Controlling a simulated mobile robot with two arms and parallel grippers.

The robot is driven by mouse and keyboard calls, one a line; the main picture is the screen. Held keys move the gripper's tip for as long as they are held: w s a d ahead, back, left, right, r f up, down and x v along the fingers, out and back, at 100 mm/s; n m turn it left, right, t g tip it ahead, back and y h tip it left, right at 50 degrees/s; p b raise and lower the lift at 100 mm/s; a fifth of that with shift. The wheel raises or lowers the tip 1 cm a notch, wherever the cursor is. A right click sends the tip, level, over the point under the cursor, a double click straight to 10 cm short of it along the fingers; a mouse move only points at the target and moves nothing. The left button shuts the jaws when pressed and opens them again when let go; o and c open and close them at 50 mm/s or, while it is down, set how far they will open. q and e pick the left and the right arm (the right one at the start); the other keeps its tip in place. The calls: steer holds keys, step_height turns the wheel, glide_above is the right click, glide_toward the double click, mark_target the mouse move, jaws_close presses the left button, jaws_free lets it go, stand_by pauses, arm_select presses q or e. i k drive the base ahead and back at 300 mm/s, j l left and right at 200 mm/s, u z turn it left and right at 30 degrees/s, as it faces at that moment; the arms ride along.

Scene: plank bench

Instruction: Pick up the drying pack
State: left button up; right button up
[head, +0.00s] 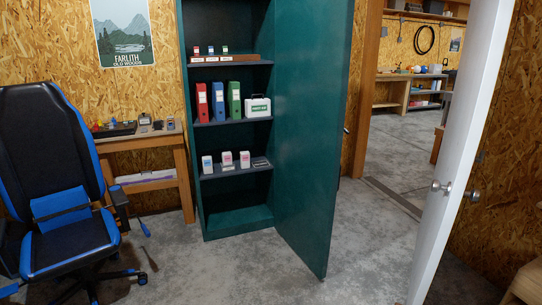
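I cannot tell for sure which item is the drying pack. An open green cabinet (262,215) stands in the middle of the view. Its lower shelf holds three small white packs with coloured labels: a left one (207,166), a middle one (227,160) and a right one (245,160). A flat grey item (261,164) lies right of them. Three small containers (211,51) stand on the top shelf, too small to read. Neither of my grippers is in view.
The cabinet door (313,130) is open to the right. A chair (55,170) and a wooden table (160,137) are left. The floor before the cabinet is clear.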

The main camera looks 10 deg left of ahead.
mark_target(226, 157)
steer(key=i+j+u, duration=0.4)
steer(key=i, duration=0.5)
steer(key=i+u, duration=0.4)
steer(key=i, duration=2.55)
